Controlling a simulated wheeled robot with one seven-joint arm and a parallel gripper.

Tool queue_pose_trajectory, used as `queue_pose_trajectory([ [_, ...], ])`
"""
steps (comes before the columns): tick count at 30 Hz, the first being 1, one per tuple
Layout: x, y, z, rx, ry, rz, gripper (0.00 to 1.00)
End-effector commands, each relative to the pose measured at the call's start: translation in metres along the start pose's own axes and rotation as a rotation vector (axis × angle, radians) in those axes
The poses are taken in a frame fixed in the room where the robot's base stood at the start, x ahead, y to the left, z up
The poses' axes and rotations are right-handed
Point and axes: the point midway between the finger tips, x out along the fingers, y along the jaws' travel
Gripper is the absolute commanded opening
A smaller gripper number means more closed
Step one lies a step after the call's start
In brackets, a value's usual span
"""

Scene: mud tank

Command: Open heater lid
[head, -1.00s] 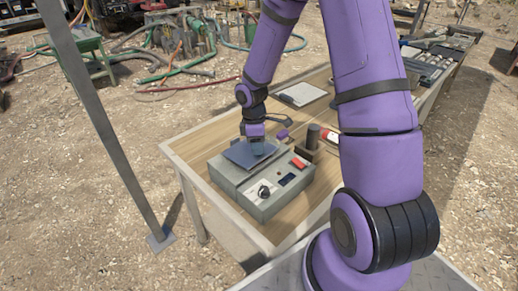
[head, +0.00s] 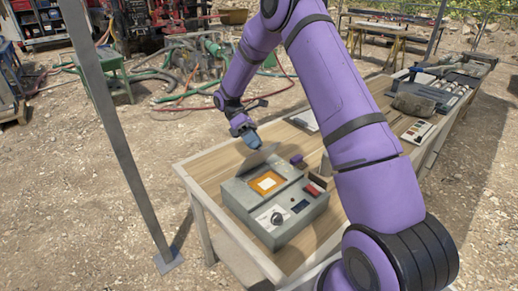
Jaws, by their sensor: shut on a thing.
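The heater (head: 262,222) is a grey box on the wooden table, with a dial, a small dark display and a red switch on its front panel. Its top opening shows an orange-framed recess (head: 267,183) with a pale square inside. The lid (head: 259,157) is a thin grey plate raised at the back of the heater, seen nearly edge-on. My gripper (head: 251,141) is at the lid's upper edge, behind and above the opening, shut on the lid. The fingertips are small and partly hidden.
A white sheet (head: 303,121) lies farther back. My upper arm covers part of the table's right side. Tools and trays lie at the far right end. The table's front left strip is clear.

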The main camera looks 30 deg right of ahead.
Motion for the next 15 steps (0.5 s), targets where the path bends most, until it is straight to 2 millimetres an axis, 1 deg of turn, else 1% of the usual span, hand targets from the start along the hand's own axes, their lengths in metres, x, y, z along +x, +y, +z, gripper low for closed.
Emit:
queue_pose_trajectory([
  [6,-0.017,0.010,-0.009,0.001,0.004,0.006,0.00],
  [15,-0.037,0.029,-0.026,0.002,0.005,0.006,0.00],
])
